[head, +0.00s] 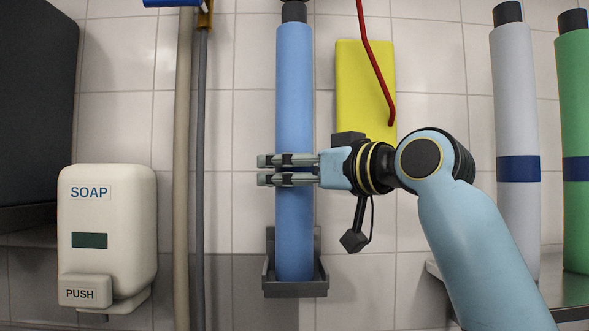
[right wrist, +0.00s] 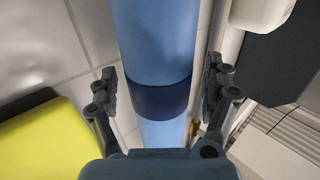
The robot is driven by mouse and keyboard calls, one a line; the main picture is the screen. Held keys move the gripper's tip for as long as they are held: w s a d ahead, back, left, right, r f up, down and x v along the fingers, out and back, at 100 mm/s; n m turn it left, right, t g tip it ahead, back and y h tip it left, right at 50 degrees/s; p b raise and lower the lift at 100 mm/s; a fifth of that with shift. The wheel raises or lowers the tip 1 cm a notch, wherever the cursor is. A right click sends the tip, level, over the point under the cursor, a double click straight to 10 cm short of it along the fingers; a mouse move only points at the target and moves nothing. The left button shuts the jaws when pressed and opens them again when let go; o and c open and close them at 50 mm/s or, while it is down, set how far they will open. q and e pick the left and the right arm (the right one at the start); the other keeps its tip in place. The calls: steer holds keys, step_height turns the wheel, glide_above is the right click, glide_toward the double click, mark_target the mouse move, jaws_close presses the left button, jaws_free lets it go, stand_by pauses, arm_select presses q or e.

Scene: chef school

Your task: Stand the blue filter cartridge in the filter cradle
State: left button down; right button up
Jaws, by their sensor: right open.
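The blue filter cartridge (head: 294,100) stands upright with its lower end in the dark filter cradle (head: 296,291) on the tiled wall. Its foot is partly hidden by the cradle's front lip. My right gripper (head: 266,170) reaches in from the right at the cartridge's mid-height. In the right wrist view, the right gripper's (right wrist: 160,88) fingers are open, one on each side of the cartridge (right wrist: 155,40) near its dark blue band, with gaps showing beside it. In the head view the fingers cover most of that band. My left gripper is not in view.
A soap dispenser (head: 107,235) hangs at left, beside vertical pipes (head: 183,120). A yellow board (head: 362,80) and a red hose (head: 375,60) are behind my right arm. A white cartridge (head: 516,100) and a green cartridge (head: 574,100) stand on a shelf (head: 572,290) at right.

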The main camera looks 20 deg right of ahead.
steer(key=v, duration=0.7)
steer(key=shift+w, duration=0.1)
steer(key=shift+s+d+r, duration=0.1)
steer(key=shift+s, duration=0.2)
